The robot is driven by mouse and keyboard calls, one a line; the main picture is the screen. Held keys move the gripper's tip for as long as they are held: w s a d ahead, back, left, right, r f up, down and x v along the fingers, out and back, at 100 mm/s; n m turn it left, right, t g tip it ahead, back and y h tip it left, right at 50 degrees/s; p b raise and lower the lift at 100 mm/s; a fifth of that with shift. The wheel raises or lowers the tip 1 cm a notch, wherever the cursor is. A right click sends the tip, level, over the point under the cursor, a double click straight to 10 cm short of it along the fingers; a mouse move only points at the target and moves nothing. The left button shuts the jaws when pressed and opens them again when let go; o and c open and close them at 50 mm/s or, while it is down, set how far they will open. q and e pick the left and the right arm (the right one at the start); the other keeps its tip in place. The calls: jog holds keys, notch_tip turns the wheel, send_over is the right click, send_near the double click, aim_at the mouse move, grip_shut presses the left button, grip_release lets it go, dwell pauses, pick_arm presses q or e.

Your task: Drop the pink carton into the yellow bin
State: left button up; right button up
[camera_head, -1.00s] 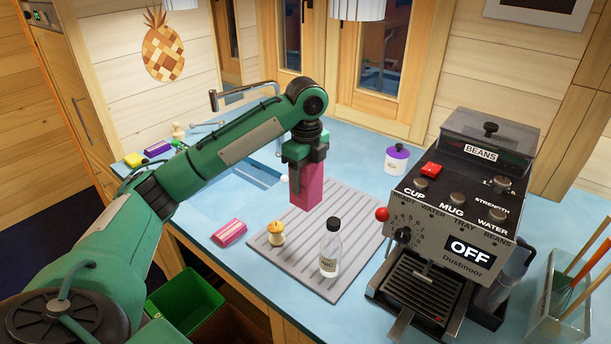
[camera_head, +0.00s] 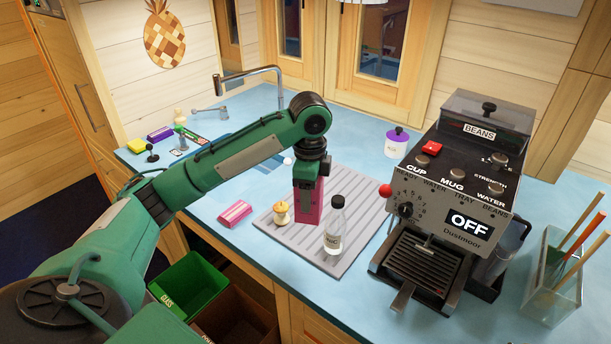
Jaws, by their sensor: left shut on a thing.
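The pink carton (camera_head: 309,209) is a tall magenta box, upright over the grey ribbed mat. My left gripper (camera_head: 308,184) points down and is shut on the carton's upper part. No yellow bin shows in this view. A green bin (camera_head: 188,283) with a "GLASS" label stands below the counter's front edge, and a brown bin (camera_head: 236,318) stands beside it. My right gripper is not in view.
A clear bottle (camera_head: 334,232) and an apple core (camera_head: 282,213) stand on the ribbed mat (camera_head: 351,187) close to the carton. A pink striped packet (camera_head: 235,213) lies left of the mat. A coffee machine (camera_head: 450,215) stands right. A sink tap (camera_head: 250,76) is behind my arm.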

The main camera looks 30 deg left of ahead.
pick_arm(q)
jog(key=s+d+f+n, duration=0.9)
jog(key=d+n, duration=0.2)
jog(key=n, duration=0.2)
jog(key=shift+f+n, duration=0.15)
jog(key=shift+n, duration=0.25)
